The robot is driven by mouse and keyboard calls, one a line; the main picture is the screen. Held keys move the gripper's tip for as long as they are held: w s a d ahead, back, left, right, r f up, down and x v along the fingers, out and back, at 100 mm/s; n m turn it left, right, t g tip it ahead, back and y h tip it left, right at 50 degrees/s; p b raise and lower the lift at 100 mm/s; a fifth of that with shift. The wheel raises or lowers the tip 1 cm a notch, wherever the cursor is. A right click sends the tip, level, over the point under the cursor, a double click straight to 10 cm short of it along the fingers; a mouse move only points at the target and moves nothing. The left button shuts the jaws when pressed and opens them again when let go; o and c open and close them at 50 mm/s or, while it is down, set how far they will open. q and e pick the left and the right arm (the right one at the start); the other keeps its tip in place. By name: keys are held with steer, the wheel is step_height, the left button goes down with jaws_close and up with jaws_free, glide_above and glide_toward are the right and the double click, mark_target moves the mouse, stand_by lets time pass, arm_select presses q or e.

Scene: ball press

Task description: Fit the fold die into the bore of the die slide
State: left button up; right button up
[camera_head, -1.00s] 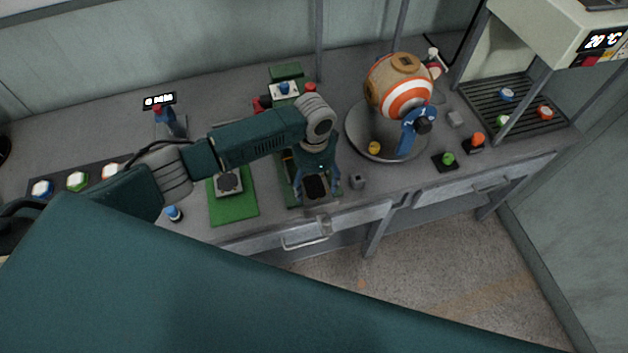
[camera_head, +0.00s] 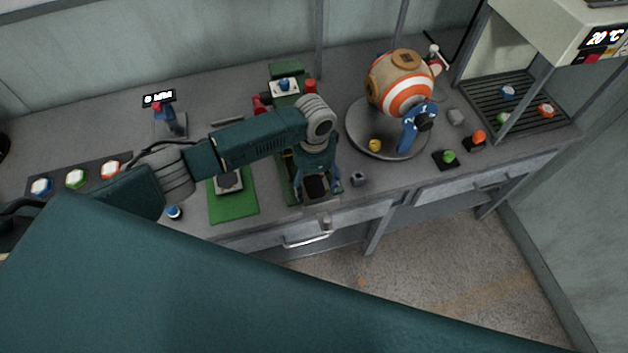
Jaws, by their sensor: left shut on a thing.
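My left gripper (camera_head: 317,190) reaches down over the front end of the green press base (camera_head: 287,178), near the table's front edge. Its blue fingers stand either side of a dark square piece (camera_head: 316,186) with a grey rim. The gripper is shut on what I take to be the fold die, but the hand hides most of it. I take the grey-rimmed part under the fingers to be the die slide. Its bore cannot be made out, so I cannot tell whether the die is in it. My right gripper is not in view.
A green mat with a grey block (camera_head: 229,182) lies left of the press. A small grey block (camera_head: 358,178) sits right of the gripper. A round plate (camera_head: 356,142) carries a striped ball machine (camera_head: 402,87). A drawer handle (camera_head: 308,239) juts out below the front edge.

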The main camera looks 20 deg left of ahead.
mark_target(314, 186)
arm_select(q)
steer(key=shift+f+b, duration=0.3)
steer(key=shift+f, duration=0.3)
steer(key=o, duration=1.4)
steer(key=shift+o, duration=0.2)
step_height(314, 186, up, 12)
